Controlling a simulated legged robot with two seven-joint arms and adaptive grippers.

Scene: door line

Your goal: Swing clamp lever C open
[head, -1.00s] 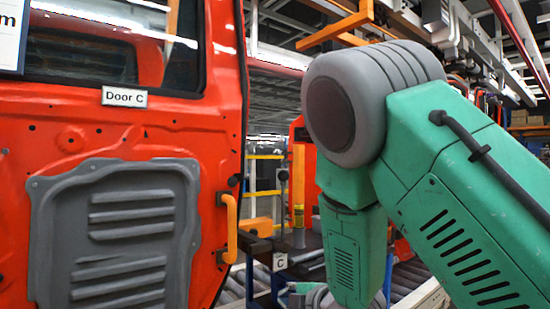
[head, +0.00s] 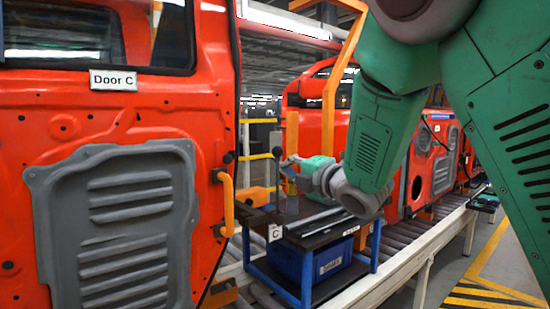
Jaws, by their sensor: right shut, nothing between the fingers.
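Clamp lever C (head: 277,170) is a thin upright lever with a black ball knob, on the dark top of a small blue-framed cart, above a white tag "C" (head: 275,232). My right gripper (head: 288,166) reaches in from the right and is shut and empty. Its fingertips are just right of the lever, a little below the knob. I cannot tell whether they touch it. The red-orange Door C (head: 100,115), with its name plate, fills the left side. My left gripper is not in view.
An orange handle (head: 228,203) sticks out from the door's edge, left of the lever. The cart (head: 372,245) holds a blue bin (head: 325,260) on its lower shelf. A roller conveyor (head: 425,225) runs behind. Another red-orange door (head: 440,170) stands farther back. Yellow-marked floor (head: 495,285) is clear at right.

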